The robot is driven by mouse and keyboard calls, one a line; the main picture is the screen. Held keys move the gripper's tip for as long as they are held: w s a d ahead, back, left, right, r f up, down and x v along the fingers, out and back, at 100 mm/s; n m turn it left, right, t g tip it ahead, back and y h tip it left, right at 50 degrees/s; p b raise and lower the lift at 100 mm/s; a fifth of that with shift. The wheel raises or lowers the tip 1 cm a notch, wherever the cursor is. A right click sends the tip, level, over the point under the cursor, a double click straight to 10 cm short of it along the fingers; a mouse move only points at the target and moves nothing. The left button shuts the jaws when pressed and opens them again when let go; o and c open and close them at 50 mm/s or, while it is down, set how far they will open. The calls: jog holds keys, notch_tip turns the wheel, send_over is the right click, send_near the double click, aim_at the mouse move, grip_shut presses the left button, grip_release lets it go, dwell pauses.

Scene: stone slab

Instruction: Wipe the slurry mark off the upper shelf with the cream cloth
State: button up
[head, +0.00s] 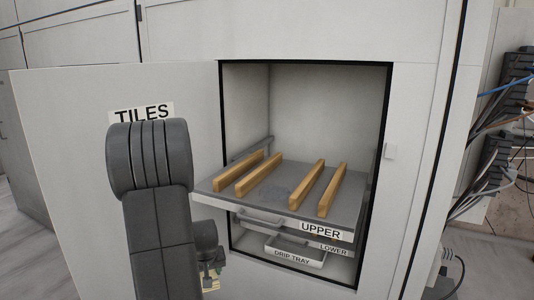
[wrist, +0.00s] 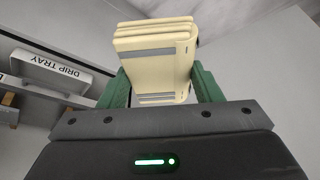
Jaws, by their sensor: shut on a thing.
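The upper shelf (head: 296,178) is slid partly out of an open cabinet and carries the label UPPER. Wooden strips stand on it in two pairs, left (head: 247,174) and right (head: 331,190). A faint darker patch, the slurry mark (head: 277,193), shows on the grey surface between the pairs. My gripper (wrist: 157,78) is shut on the folded cream cloth (wrist: 155,48), with green fingers on either side. In the head view, my arm hides most of the gripper; a bit of the cloth (head: 211,284) shows low, left of and below the shelf.
The cabinet door (head: 65,150), labelled TILES, stands open at left. Below the upper shelf are the lower shelf (head: 331,247) and a drip tray (head: 295,256), also seen in the wrist view (wrist: 50,71). Cables (head: 500,135) hang at right. The space above the upper shelf is free.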

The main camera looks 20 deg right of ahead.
notch_tip(320, 180, up, 9)
jog(key=p, duration=0.7)
jog(key=shift+r, duration=0.15)
jog(key=s+d+r+m+h, duration=0.1)
jog(key=s+d+r+m, duration=0.4)
jog(key=d+r, duration=0.4)
jog(key=s+d+r+m+g+h, duration=0.1)
jog(key=s+d+r+m, duration=0.3)
jog(key=d+r, duration=0.6)
jog(key=d+h, duration=0.1)
jog(key=d, duration=0.1)
jog(key=shift+s+d+m+g, duration=0.3)
jog(key=shift+s+d+m, duration=0.05)
jog(key=shift+s+m, duration=0.05)
